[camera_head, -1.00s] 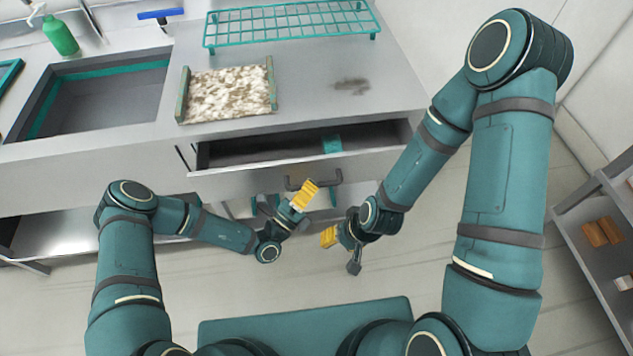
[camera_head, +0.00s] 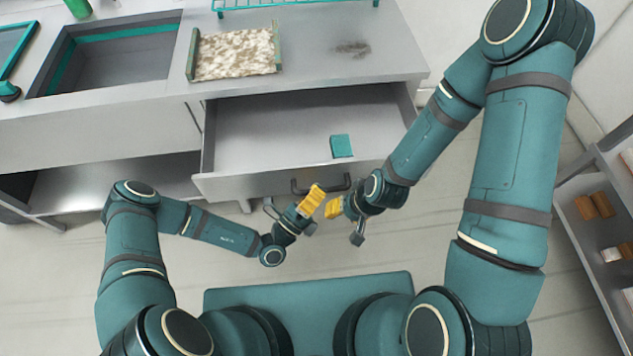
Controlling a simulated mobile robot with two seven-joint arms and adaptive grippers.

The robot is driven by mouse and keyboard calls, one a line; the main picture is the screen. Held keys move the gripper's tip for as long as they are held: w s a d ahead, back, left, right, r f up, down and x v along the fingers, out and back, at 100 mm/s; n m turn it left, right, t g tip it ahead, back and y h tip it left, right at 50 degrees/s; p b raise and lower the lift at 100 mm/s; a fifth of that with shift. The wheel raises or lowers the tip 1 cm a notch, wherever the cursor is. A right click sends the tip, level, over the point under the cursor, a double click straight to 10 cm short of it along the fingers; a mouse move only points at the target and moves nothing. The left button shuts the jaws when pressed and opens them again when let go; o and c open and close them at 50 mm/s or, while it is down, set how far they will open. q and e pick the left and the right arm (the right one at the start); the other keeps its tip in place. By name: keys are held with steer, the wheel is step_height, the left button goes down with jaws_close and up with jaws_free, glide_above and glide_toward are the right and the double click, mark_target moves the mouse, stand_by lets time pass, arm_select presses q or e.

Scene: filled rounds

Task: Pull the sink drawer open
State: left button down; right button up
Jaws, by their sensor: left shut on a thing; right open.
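The sink drawer (camera_head: 255,187) is a grey metal drawer under the counter, to the right of the sink, and it stands well open. Its dark handle (camera_head: 338,186) is on the front panel. My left gripper (camera_head: 311,200) is at the left end of the handle and is shut on it; its yellow fingers cover part of it. My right gripper (camera_head: 335,208) is open and empty, just right of the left gripper and in front of the drawer. A teal block (camera_head: 341,146) lies inside the drawer, which is otherwise bare.
The counter (camera_head: 300,75) holds a speckled board (camera_head: 236,54) with green edges and a teal wire rack (camera_head: 290,4). The sink basin (camera_head: 110,62) is at left. A shelf (camera_head: 585,240) with brown blocks stands at right. Floor is clear before the drawer.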

arm_select(q)
steer(key=shift+s+d+r, duration=0.1)
steer(key=shift+s+r, duration=0.1)
steer(key=shift+s, duration=0.05)
steer(key=c, duration=1.2)
jaws_free()
steer(key=shift+c, duration=0.2)
steer(key=shift+f, duration=0.1)
steer(key=v, duration=1.2)
